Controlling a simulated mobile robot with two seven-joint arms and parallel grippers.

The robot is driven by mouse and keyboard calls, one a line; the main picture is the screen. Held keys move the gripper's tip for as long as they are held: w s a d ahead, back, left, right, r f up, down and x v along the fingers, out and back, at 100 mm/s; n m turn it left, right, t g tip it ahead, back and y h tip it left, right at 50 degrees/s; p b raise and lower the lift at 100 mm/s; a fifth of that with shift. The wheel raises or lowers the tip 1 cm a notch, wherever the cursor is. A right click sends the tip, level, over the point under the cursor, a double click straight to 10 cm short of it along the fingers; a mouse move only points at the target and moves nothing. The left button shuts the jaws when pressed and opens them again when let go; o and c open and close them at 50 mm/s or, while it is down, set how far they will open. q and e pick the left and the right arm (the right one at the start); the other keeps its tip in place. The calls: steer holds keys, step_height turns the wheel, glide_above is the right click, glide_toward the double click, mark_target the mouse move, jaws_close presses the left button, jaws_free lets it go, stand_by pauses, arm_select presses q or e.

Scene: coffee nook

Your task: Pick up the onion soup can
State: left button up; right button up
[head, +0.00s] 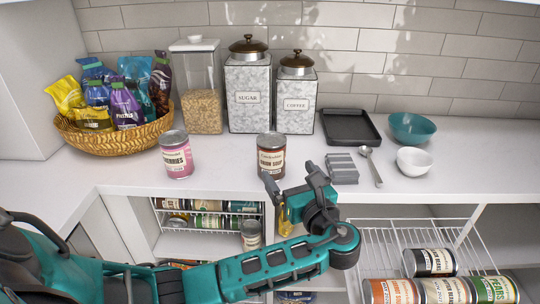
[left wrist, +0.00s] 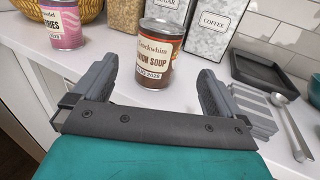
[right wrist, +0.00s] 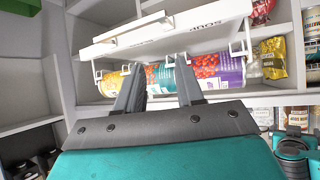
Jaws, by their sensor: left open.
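The onion soup can (head: 271,156), brown with a cream label and metal lid, stands upright on the white counter. In the left wrist view the onion soup can (left wrist: 160,47) is ahead of my fingers, roughly centred in the gap. My left gripper (head: 290,184) is open and empty at the counter's front edge, just in front of the can. It also shows in the left wrist view (left wrist: 157,78). My right gripper (right wrist: 158,64) shows only in its own wrist view, open and empty, in front of a rack of lying cans (right wrist: 207,70).
A pink-labelled can (head: 176,155) stands left of the soup can. Sugar (head: 248,98) and coffee (head: 295,103) canisters stand behind. A grey stacked block (head: 342,168) and a spoon (head: 371,167) lie to the right. A pull-out wire rack (head: 375,240) holds cans below the counter.

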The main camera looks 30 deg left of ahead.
mark_target(271, 147)
arm_select(q)
steer(key=x, duration=1.1)
steer(key=shift+w+a+f, duration=0.15)
steer(key=shift+a+f, duration=0.1)
steer(key=shift+a, duration=0.15)
steer(key=shift+c, duration=0.5)
steer(key=c, duration=1)
steer(key=shift+c, duration=0.6)
steer(key=shift+r, duration=0.15)
steer(key=shift+r, duration=0.2)
step_height(271, 147, up, 20)
steer(key=shift+f, duration=0.25)
steer(key=shift+f, duration=0.1)
